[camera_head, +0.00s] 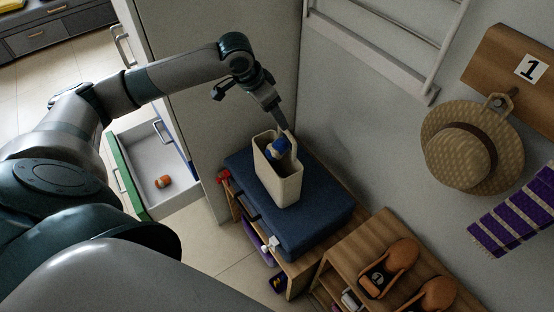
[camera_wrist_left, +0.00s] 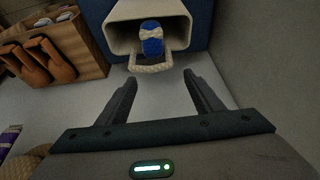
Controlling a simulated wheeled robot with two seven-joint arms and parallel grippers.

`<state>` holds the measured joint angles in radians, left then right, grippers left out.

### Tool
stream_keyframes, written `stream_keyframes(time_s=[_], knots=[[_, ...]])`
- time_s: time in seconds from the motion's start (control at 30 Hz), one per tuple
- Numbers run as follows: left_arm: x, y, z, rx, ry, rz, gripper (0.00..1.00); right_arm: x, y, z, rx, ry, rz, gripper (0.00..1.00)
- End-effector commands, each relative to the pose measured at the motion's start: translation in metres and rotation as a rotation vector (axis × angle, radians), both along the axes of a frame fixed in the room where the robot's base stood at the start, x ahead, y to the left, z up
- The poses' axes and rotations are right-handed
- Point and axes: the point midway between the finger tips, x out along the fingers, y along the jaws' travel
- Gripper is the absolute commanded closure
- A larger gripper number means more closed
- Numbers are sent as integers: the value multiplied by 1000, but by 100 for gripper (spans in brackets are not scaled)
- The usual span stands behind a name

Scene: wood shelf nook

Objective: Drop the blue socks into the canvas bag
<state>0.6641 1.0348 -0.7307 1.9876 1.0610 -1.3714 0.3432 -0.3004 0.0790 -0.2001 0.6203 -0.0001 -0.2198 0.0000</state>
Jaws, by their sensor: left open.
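The canvas bag (camera_head: 279,179) is cream and stands upright on a dark blue cushion (camera_head: 318,221). The blue socks (camera_head: 278,150), a bundle with a pale band, are in the bag's mouth. In the left wrist view the socks (camera_wrist_left: 152,40) show within the opening of the bag (camera_wrist_left: 120,36), near its looped handle (camera_wrist_left: 150,67). My left gripper (camera_wrist_left: 160,80) is open and empty, its fingers apart from the socks. In the head view the left gripper (camera_head: 284,128) is just above the bag's rear rim. My right gripper is not in view.
The cushion lies on a wooden shelf bench by the grey wall. A lower wooden rack with orange-brown shoes (camera_head: 389,262) stands to the right. A straw hat (camera_head: 466,158) and a purple striped scarf (camera_head: 513,213) hang on the wall. An open drawer (camera_head: 150,170) is at the left.

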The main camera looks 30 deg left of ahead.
Motion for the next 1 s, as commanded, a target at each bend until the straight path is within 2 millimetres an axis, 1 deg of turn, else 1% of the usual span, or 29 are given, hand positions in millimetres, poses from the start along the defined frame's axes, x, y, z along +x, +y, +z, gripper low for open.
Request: stream_keyframes(time_s=[0.17, 0.33, 0.47, 0.8, 1.0], knots=[[-3, 2, 9, 1, -3, 1, 40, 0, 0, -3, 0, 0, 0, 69], [-10, 5, 28, 2, -4, -1, 40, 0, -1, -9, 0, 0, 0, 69], [-18, 9, 49, 2, -5, -1, 40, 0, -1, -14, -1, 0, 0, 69], [-43, 19, 114, 1, -5, 0, 40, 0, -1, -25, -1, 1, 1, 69], [-54, 23, 144, 1, -3, 1, 40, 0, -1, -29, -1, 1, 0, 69]])
